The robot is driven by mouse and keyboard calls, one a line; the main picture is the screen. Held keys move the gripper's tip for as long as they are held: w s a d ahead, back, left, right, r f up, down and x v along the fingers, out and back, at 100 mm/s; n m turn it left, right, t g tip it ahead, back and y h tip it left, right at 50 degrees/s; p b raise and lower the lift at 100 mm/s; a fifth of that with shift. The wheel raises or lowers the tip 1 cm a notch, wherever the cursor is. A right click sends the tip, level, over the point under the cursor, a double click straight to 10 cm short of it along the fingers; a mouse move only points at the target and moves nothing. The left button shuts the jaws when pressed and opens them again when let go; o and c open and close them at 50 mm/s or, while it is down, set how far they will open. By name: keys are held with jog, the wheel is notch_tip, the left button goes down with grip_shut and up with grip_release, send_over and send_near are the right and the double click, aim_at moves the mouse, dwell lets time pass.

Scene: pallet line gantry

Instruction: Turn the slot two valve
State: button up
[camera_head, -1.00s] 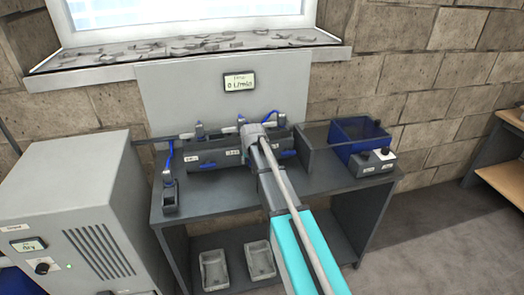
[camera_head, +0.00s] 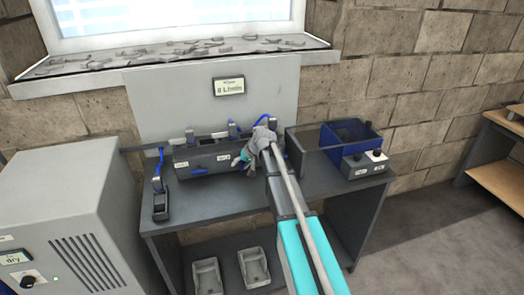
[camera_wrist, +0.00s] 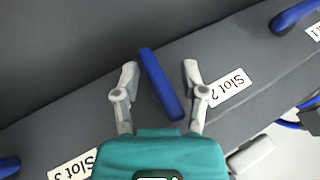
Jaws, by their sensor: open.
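The slot two valve is a blue bar handle (camera_wrist: 162,85) on the dark grey manifold (camera_wrist: 250,50), beside an upside-down "Slot 2" label (camera_wrist: 228,88) in the wrist view. It lies crosswise to the manifold's length. My gripper (camera_wrist: 160,72) is open with one finger on each side of the handle, and a gap shows on both sides. In the head view my gripper (camera_head: 250,157) is at the manifold's right half (camera_head: 215,157) and hides most of this handle.
A blue handle (camera_wrist: 295,15) at upper right and another (camera_wrist: 8,168) beside the "Slot 3" label (camera_wrist: 72,166) lie along the manifold. A panel display (camera_head: 229,86) hangs above. A blue bin (camera_head: 350,138) and a small control box (camera_head: 365,165) stand right. A grey cabinet (camera_head: 70,190) is at left.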

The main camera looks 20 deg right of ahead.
jog(key=shift+y+b, duration=0.65)
jog(key=shift+y, duration=0.15)
jog(key=shift+d+r, duration=0.1)
jog(key=shift+r, duration=0.15)
jog(key=p+v, duration=1)
jog(key=v, duration=0.3)
jog(key=shift+s+d, duration=0.2)
jog(key=shift+s, duration=0.1)
jog(key=s+a+f+g+h, duration=0.1)
jog(key=s+a+h, duration=0.1)
jog(key=s, duration=0.6)
jog(key=s+a+f+g+h, duration=0.2)
jog(key=s+a, duration=0.1)
jog(key=s, duration=0.5)
jog(key=s+a+f+n+g+h, duration=0.1)
jog(key=s+a+f+h, duration=0.1)
jog(key=s, duration=0.6)
jog(key=shift+s+a+g+h, duration=0.2)
jog(key=shift+s+g+h, duration=0.1)
jog(key=shift+h, duration=0.1)
